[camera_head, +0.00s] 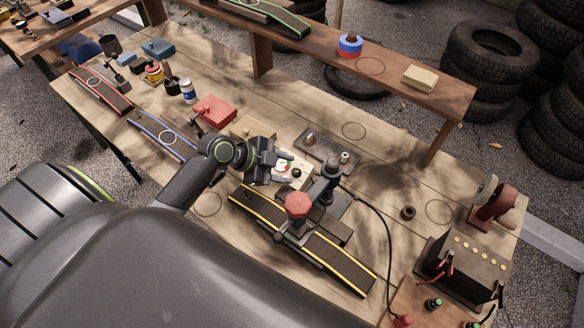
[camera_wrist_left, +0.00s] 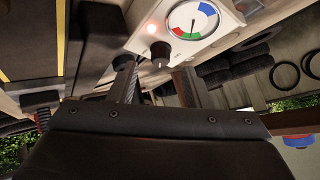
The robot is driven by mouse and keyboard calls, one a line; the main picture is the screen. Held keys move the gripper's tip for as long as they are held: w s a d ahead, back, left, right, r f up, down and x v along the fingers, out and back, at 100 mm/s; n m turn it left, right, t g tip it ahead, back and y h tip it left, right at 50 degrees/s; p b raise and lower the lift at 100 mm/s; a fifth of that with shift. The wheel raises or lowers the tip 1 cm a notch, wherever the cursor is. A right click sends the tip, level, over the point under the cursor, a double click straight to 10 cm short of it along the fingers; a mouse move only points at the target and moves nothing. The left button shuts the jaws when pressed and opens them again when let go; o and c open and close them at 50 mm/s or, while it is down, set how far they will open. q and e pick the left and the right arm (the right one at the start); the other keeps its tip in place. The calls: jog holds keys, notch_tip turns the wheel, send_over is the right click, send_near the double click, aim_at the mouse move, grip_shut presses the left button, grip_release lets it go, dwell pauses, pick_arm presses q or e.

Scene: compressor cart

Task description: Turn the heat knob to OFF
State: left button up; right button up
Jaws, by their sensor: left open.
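The heat knob (camera_wrist_left: 160,54) is a small dark round knob on the face of a white control box (camera_wrist_left: 125,20). In the head view the knob (camera_head: 296,173) shows just right of my left gripper (camera_head: 277,168), which partly hides the box. My left gripper (camera_wrist_left: 157,80) is open, its two fingers pointing at the knob, which appears between the tips. Contact cannot be told. The knob's pointer and OFF mark are not readable. My right gripper is not in view.
A metal plate (camera_head: 327,147) lies behind. A red box (camera_head: 214,111) sits left. A black cable (camera_head: 385,225) runs right across the wooden bench.

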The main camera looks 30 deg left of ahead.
aim_at(296, 172)
pick_arm(q)
jog(key=shift+x, duration=1.55)
jog(key=shift+c, duration=0.9)
jog(key=c, duration=0.8)
